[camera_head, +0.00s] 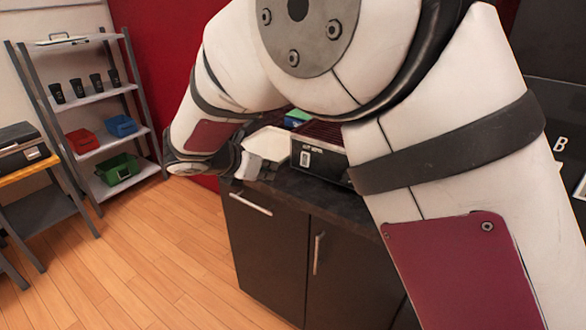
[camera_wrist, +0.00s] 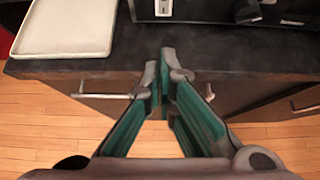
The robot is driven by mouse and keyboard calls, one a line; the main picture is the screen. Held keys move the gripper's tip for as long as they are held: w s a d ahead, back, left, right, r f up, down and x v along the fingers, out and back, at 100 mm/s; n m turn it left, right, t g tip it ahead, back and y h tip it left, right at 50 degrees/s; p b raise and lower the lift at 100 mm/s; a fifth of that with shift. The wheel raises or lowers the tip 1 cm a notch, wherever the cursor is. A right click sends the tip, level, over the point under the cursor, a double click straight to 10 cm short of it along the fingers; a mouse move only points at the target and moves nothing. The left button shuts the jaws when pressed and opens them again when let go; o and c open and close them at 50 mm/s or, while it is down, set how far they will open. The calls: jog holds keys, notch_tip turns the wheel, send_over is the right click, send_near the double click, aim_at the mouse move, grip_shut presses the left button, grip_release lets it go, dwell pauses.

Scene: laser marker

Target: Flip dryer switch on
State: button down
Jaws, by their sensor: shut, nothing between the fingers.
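The dryer (camera_head: 325,165) is a black box with a dark red ribbed top on the counter in the head view, partly hidden by my arm. A small pale switch plate (camera_head: 305,159) is on its front face. The plate also shows at the top edge of the wrist view (camera_wrist: 163,8), cut off, so I cannot tell the switch position. My gripper (camera_wrist: 161,68) has dark green fingers, shut and empty. In the wrist view its tips appear over the counter's front edge, below the switch plate and apart from it.
A white tray (camera_wrist: 66,28) lies on the dark counter (camera_wrist: 215,55), left of the dryer. Cabinet doors with handles (camera_head: 318,252) are below. A grey shelf rack (camera_head: 100,98) with cups and bins stands at left. The wooden floor (camera_head: 150,260) between is clear.

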aim_at(305, 159)
jog(key=x, duration=0.9)
jog(key=shift+w+d+f, duration=0.15)
jog(key=shift+w, duration=0.05)
jog(key=w, duration=0.1)
jog(key=w+d, duration=0.1)
jog(key=w, duration=0.1)
jog(key=shift+d+f, duration=0.3)
jog(key=shift+f, duration=0.05)
jog(key=shift+w+d+f, duration=0.1)
jog(key=shift+w+d, duration=0.15)
jog(key=shift+w, duration=0.2)
jog(key=shift+w+f+t+b, duration=0.25)
jog(key=shift+f+t+b, duration=0.15)
jog(key=shift+b, duration=0.5)
jog(key=shift+w+d+r, duration=0.1)
jog(key=shift+d, duration=0.1)
jog(key=shift+r, duration=0.3)
